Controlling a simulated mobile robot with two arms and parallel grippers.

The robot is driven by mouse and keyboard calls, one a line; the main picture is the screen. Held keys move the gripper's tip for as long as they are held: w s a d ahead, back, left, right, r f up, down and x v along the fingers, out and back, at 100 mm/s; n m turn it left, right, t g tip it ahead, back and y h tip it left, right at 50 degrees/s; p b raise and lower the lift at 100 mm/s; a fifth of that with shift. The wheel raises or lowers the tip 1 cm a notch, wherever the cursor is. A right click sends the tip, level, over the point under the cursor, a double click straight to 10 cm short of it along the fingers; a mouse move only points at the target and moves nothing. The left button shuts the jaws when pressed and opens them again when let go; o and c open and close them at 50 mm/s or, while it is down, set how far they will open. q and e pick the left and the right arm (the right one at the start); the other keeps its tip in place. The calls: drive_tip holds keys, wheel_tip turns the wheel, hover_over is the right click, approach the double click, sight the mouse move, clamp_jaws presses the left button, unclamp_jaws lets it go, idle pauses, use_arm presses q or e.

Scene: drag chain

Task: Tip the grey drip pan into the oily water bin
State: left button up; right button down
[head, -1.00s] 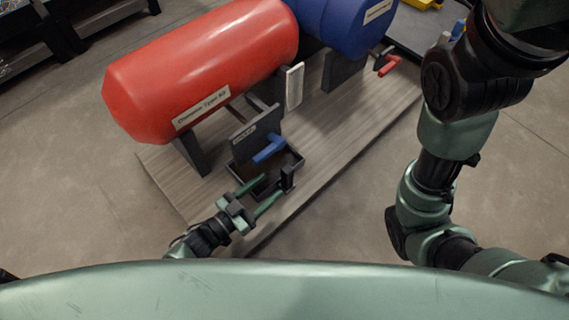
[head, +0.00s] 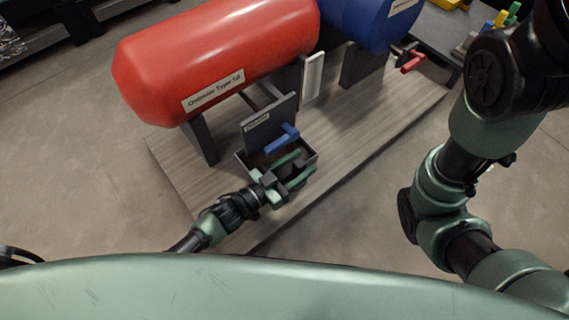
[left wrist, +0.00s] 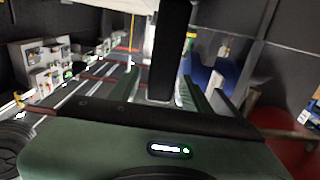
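The drip pan (head: 243,158) is a dark shallow tray with a brownish inside. It sits on the wooden-looking platform below a blue valve lever (head: 283,139). My left gripper (head: 300,165) is at the pan's near side. Its two green fingers look apart, one on each side of the pan's dark upright handle. A dark upright bar (left wrist: 172,50) stands close in front of the fingers in the left wrist view; contact with it cannot be made out. The gripper covers part of the pan. My right gripper is out of view. I cannot identify the oily water bin.
A red tank (head: 215,60) and a blue tank (head: 365,22) stand on the platform (head: 345,135) behind the pan. A dark labelled plate (head: 268,122) rises right behind the pan. A red lever (head: 412,63) sticks out at the right. The floor in front is clear.

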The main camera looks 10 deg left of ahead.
use_arm(q)
clamp_jaws()
idle(1.1)
